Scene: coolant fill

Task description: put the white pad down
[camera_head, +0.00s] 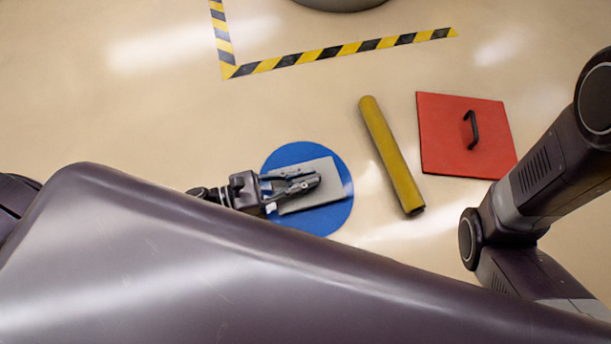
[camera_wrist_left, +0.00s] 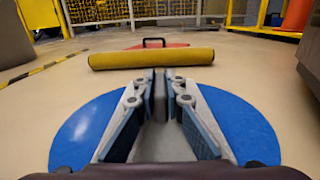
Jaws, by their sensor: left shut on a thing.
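The white pad (camera_head: 329,188) is a pale grey-white slab, seen over the blue round disc (camera_head: 335,214) on the floor. My left gripper (camera_head: 306,183) reaches in from the left across the pad and is shut on it. In the left wrist view the fingers (camera_wrist_left: 161,88) are closed on a thin pale part, with the blue disc (camera_wrist_left: 238,122) showing on both sides. I cannot tell whether the pad's underside touches the disc. My right gripper is out of view.
A yellow roll (camera_head: 391,155) lies right of the disc. Beyond it is a red square panel (camera_head: 450,143) with a black handle (camera_head: 471,129). Yellow-black floor tape (camera_head: 340,51) runs at the back.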

